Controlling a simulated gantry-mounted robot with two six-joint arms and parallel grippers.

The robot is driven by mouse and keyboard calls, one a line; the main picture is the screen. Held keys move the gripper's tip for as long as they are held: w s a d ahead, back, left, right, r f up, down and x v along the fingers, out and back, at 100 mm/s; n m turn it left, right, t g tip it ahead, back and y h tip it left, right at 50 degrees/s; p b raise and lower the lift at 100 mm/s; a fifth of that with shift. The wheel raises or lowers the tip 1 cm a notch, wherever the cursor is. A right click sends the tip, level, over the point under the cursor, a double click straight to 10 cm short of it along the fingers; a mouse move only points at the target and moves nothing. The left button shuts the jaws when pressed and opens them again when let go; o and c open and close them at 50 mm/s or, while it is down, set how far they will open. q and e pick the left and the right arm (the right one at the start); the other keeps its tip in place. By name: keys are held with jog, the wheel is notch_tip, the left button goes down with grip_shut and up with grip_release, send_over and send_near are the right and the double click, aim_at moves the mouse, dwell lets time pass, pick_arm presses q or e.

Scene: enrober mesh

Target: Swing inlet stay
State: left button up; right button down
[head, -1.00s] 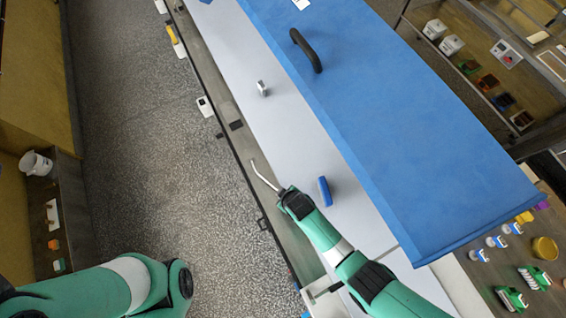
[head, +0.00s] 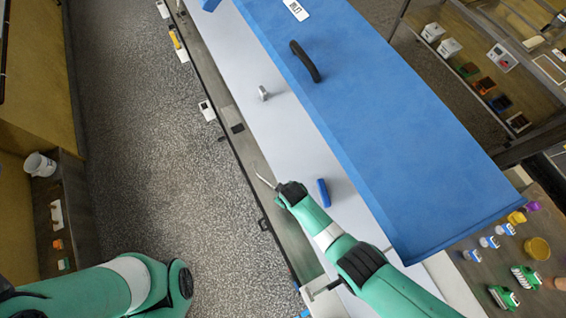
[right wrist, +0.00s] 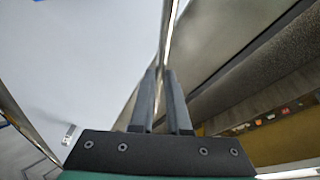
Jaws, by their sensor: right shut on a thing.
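The stay is a thin metal rod; its bare end (head: 266,182) shows beyond the fingers of my right gripper (head: 280,187) in the head view. In the right wrist view the two fingers (right wrist: 166,100) are closed on the rod (right wrist: 169,35), which runs upward between them out of the frame. The far end and mounting of the rod are not clear. The large blue hood (head: 390,130), with a black handle (head: 305,61) and an inlet label (head: 296,10), lies right of the gripper. My left gripper is out of view.
A blue cylinder (head: 323,193) and a small silver knob (head: 263,93) sit on the pale surface (head: 290,130) beside the hood. A dark rail (head: 240,165) borders the walkway. Shelves stand at right and left. The speckled floor (head: 150,150) is clear.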

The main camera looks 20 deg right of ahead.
jog(key=shift+w+a+r+g, duration=0.1)
jog(key=shift+w+r+g, duration=0.15)
jog(key=shift+r, duration=0.25)
jog(key=shift+w+r+g, duration=0.15)
jog(key=shift+w+r, duration=0.1)
jog(key=shift+r, duration=0.2)
jog(key=shift+w+r+g+b, duration=0.4)
jog(key=shift+r+g+b, duration=0.1)
jog(key=shift+g+b, duration=0.1)
jog(key=shift+w+r+g, duration=0.1)
jog(key=shift+r+g, duration=0.2)
jog(key=shift+r, duration=0.4)
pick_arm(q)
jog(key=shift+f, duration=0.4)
